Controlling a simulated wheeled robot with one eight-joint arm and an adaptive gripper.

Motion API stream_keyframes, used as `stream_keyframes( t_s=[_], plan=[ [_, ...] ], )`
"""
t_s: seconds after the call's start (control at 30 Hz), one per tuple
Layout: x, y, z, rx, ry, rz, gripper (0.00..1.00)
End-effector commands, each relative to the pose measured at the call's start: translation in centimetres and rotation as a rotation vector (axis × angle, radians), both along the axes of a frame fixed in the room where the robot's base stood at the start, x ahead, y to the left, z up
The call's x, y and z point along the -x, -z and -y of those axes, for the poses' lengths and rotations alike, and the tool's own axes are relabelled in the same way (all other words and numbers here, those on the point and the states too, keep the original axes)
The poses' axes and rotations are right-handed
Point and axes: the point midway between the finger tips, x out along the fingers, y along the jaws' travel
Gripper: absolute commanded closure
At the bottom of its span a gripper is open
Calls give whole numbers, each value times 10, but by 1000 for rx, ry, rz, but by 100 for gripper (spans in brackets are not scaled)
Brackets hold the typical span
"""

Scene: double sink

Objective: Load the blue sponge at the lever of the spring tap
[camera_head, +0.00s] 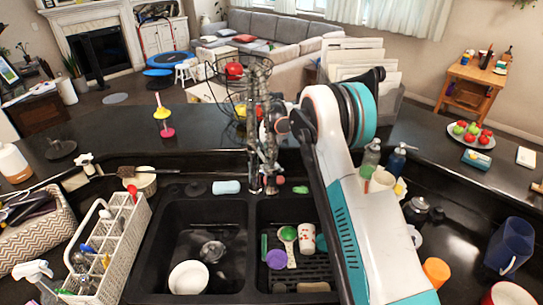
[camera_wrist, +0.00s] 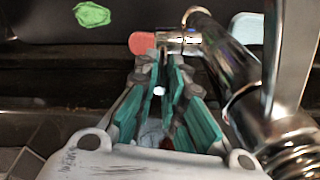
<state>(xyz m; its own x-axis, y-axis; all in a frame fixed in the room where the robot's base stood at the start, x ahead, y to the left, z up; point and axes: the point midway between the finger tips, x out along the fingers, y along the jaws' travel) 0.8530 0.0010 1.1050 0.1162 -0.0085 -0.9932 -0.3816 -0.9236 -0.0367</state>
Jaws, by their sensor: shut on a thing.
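The spring tap (camera_head: 254,150) stands at the back of the double sink, between the two basins. In the wrist view its metal body (camera_wrist: 235,70) fills the right side. Its short metal lever (camera_wrist: 180,42) has a red end, and my gripper (camera_wrist: 162,55) appears shut on this lever, with the teal fingers close together. In the head view my gripper is mostly hidden behind the tap and my arm. The light blue sponge (camera_head: 227,187) lies on the back ledge of the left basin, apart from my gripper. It also shows in the wrist view (camera_wrist: 247,28).
A white bowl (camera_head: 188,277) sits in the left basin. The right basin holds a mug (camera_head: 307,238), a purple item (camera_head: 276,259) and a green-headed spoon (camera_head: 288,234). A green item (camera_head: 300,190) lies right of the tap. Bottles (camera_head: 396,160) stand right of my arm.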

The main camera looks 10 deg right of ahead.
Motion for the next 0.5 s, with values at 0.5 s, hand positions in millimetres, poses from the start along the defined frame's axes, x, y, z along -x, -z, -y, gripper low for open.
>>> stream_keyframes(
  t_s=[0.5],
  plan=[
    [12,-2,-3,29,0,153,100]
  ],
)
